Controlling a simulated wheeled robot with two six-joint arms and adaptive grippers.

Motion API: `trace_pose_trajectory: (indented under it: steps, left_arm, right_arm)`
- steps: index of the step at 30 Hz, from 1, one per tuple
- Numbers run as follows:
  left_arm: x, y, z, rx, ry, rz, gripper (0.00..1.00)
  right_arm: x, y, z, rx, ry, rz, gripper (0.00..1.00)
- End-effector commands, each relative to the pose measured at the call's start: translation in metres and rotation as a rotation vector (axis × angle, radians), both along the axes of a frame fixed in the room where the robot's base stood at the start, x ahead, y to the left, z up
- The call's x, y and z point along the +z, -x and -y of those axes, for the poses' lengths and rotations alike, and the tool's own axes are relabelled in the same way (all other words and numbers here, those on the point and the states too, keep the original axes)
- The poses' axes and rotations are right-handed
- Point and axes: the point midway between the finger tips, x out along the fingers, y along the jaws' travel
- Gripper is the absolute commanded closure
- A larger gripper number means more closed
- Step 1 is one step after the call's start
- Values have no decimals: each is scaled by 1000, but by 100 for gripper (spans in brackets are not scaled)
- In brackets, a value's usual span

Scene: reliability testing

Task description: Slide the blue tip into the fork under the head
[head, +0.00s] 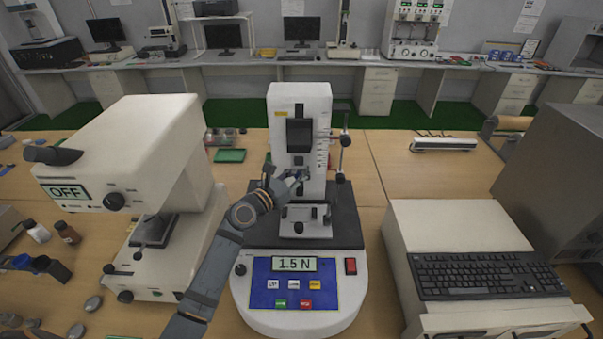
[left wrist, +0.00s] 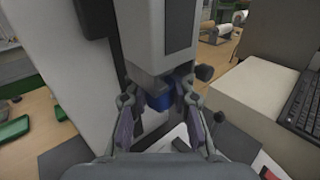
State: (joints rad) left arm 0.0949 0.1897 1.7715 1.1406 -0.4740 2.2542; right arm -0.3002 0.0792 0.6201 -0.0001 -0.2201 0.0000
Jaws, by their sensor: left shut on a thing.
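The blue tip (left wrist: 158,101) sits between the fingers of my left gripper (left wrist: 160,108) in the left wrist view, directly below the light grey head (left wrist: 150,68). My left gripper, also in the head view (head: 288,180), is shut on the tip in front of the white test stand (head: 313,103). In the head view the head (head: 300,135) carries a dark panel above my fingers. The fork is hidden, so I cannot tell whether the tip is in it. My right gripper is not in view.
A lower fixture (head: 305,212) stands below my gripper. The stand's front display (head: 295,264) reads 1.5 N. A white instrument marked OFF (head: 130,150) is close on the left of my arm. A keyboard (head: 487,273) lies on a white case at the right.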

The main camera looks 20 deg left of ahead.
Motion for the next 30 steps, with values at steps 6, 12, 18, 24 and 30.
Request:
trace_pose_trajectory:
  steps: [6,12,18,24,30]
  left_arm:
    - [0,0,0,0,0,0,100]
    - [0,0,0,0,0,0,61]
    - [0,0,0,0,0,0,50]
    - [0,2,-1,0,0,-1,50]
    - [-2,31,-13,-2,-7,-3,50]
  right_arm:
    - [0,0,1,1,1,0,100]
    - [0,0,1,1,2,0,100]
    - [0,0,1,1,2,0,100]
    - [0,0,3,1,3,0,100]
    - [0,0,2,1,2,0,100]
